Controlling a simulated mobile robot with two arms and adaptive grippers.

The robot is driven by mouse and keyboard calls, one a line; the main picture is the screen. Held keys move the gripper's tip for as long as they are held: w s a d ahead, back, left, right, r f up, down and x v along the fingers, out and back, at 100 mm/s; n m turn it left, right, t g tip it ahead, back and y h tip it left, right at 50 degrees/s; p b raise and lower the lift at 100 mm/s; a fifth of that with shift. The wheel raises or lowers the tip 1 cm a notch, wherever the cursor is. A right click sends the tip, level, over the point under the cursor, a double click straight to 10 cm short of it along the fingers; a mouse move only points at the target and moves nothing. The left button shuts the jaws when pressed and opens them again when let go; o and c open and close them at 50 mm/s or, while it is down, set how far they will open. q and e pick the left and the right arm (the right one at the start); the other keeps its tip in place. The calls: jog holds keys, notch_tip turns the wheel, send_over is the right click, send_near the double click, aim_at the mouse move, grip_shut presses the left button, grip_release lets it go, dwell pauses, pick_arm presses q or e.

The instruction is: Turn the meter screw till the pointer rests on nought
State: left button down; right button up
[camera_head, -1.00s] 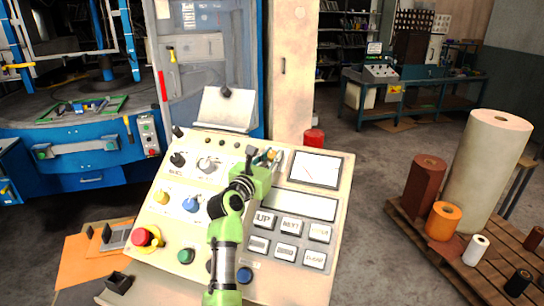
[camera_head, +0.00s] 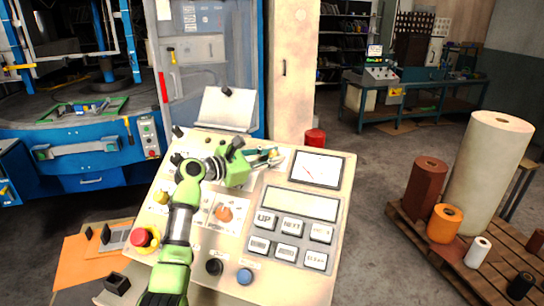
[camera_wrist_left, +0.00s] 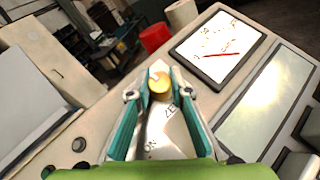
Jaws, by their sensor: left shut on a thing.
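The meter (camera_head: 317,168) is a dark-framed white dial at the top right of the sloped panel. It also shows in the left wrist view (camera_wrist_left: 222,42), with a thin red pointer (camera_wrist_left: 220,56); its scale marks are too blurred to read. The meter screw (camera_wrist_left: 159,86) is a small brass-coloured head just left of the meter, beside a plate partly lettered "ZE". My left gripper (camera_head: 274,157) is at the screw, its two teal fingers (camera_wrist_left: 160,95) closed about the brass head. In the head view the fingers hide the screw. My right gripper is not in view.
The panel carries a blank display (camera_head: 300,203), several grey push buttons, an orange knob (camera_head: 224,214), a blue button (camera_head: 245,276) and a red emergency stop (camera_head: 140,237). A sheet holder (camera_head: 228,108) stands behind. A red canister (camera_head: 315,138) is beyond the panel.

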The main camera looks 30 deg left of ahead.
pick_arm(q)
jog(key=shift+m, duration=0.4)
jog(key=c, duration=2)
grip_release()
jog(key=shift+f, duration=0.1)
jog(key=shift+o, duration=0.9)
jog(key=shift+w+d, duration=0.1)
jog(key=shift+w, duration=0.1)
jog(key=v, duration=1.2)
jog(key=shift+a, duration=0.25)
jog(key=shift+w, duration=0.1)
